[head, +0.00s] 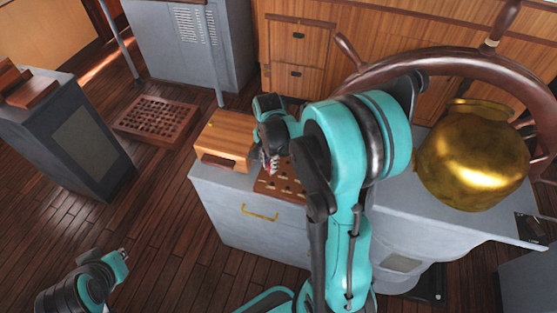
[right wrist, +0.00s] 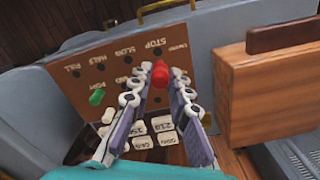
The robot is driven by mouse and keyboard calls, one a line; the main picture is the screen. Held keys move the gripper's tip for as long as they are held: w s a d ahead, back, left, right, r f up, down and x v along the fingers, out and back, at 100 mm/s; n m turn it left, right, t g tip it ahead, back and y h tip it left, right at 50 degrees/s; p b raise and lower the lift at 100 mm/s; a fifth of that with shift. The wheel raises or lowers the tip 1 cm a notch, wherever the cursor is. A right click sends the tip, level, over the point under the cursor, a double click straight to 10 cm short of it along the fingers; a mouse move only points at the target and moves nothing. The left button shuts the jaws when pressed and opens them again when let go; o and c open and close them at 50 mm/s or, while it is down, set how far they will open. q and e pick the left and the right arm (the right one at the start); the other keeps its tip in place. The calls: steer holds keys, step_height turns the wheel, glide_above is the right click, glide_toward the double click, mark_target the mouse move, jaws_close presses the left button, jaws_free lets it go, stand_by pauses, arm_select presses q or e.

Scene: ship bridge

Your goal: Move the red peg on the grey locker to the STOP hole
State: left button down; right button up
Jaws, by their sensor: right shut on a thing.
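The grey locker (head: 235,222) stands in the middle of the head view, with a brown peg board (head: 268,188) on top. In the right wrist view the peg board (right wrist: 85,72) shows lettered holes, among them FULL, HALF, SLOW and STOP. The STOP hole (right wrist: 157,53) lies just beyond the red peg (right wrist: 160,74). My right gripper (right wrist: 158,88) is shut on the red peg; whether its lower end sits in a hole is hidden. A green peg (right wrist: 97,97) stands at the board's left. My left gripper (head: 118,257) is at the lower left, away from the locker; its jaws are unclear.
A wooden box (head: 224,138) stands on the locker beside the board. Several small lettered tiles (right wrist: 160,124) lie below the fingers. A brass pot (head: 470,155) and ship's wheel (head: 450,65) are at right. A dark cabinet (head: 70,140) and floor grating (head: 155,118) are at left.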

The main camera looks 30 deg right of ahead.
mark_target(271, 175)
steer(key=shift+s+d+f, duration=0.1)
steer(key=shift+d+f, duration=0.05)
steer(key=shift+f, duration=0.2)
steer(key=shift+f+b, duration=0.35)
steer(key=shift+b, duration=0.15)
steer(key=shift+f+b, duration=1.4)
steer(key=shift+f, duration=0.55)
steer(key=shift+f+b, duration=0.2)
steer(key=shift+b, duration=0.15)
steer(key=shift+f+b, duration=0.75)
steer(key=shift+f, duration=0.05)
steer(key=shift+f+b, duration=0.3)
steer(key=shift+b, duration=0.05)
steer(key=o, duration=0.8)
